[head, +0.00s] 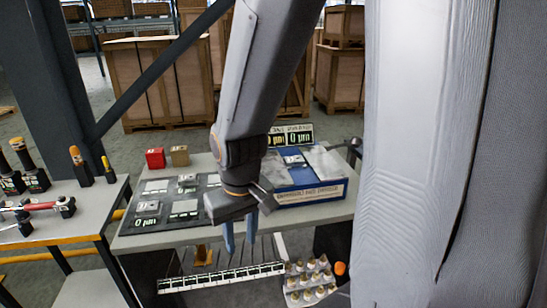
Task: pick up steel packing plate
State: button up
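Several small pale and grey plates lie on a dark mat (170,197) on the grey bench. One light plate (155,186) lies at the mat's upper left, and a grey one (147,207) lies below it beside a "0 µm" label. Which of them is the steel packing plate I cannot tell for sure. My gripper (240,240) points down near the bench's front edge, to the right of the mat. Its two bluish fingers are apart with nothing seen between them. My arm hides part of the bench behind it.
A blue box (312,195) with clear packets and digital-style readouts stands right of my gripper. Red (155,158) and tan (180,156) blocks sit at the bench's back. Below are a slotted strip (222,278) and a rack of fittings (312,281). A tool bench (75,225) stands left.

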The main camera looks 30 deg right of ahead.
aim_at(294, 161)
jog(key=z, duration=0.15)
jog(key=i, duration=0.6)
jog(key=z, duration=0.75)
jog(key=i, duration=0.35)
jog(key=z, duration=0.35)
